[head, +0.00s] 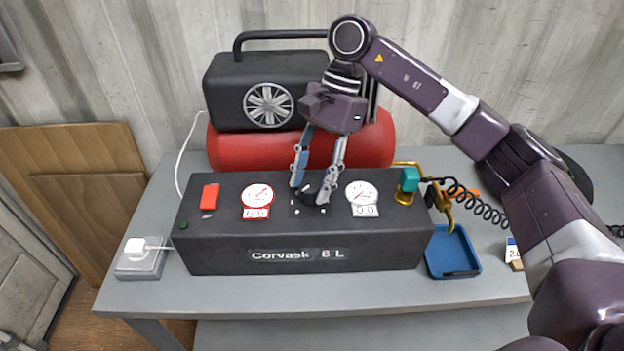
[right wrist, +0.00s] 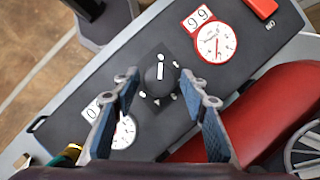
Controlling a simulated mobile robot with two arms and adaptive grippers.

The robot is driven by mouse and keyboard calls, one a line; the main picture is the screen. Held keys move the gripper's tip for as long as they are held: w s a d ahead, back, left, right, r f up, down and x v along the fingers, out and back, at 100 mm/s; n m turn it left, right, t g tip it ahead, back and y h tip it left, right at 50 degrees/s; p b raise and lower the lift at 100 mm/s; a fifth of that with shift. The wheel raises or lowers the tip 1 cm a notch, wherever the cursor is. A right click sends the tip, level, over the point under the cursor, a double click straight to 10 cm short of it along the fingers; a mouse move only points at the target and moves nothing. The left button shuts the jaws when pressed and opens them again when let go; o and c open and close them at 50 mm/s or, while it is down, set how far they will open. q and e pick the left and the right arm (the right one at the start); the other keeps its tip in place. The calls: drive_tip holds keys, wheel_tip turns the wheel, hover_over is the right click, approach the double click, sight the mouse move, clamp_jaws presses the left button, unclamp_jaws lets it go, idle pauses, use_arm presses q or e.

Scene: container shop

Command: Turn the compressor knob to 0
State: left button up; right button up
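The compressor (head: 300,232) is a black box labelled "Corvask 6 L" on a grey table. Its black knob (head: 309,193) sits on a dark plate between two gauges, partly hidden by my fingers in the head view. The right wrist view shows the knob (right wrist: 160,73) with a white line, and white marks on the plate around it. My right gripper (head: 310,192) points down over the knob. Its two fingers are spread on either side of the knob, with gaps visible in the right wrist view (right wrist: 164,86). My left gripper is not in view.
A red-rimmed gauge (head: 257,196) is left of the knob, a white gauge (head: 361,194) right. A red switch (head: 210,197) is further left. Behind stands a red tank (head: 228,150) under a black motor housing (head: 225,85). A blue tray (head: 452,252) and brass fitting (head: 404,197) are at right.

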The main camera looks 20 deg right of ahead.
drive_tip(key=shift+o, duration=0.3)
drive_tip(key=v, duration=1.2)
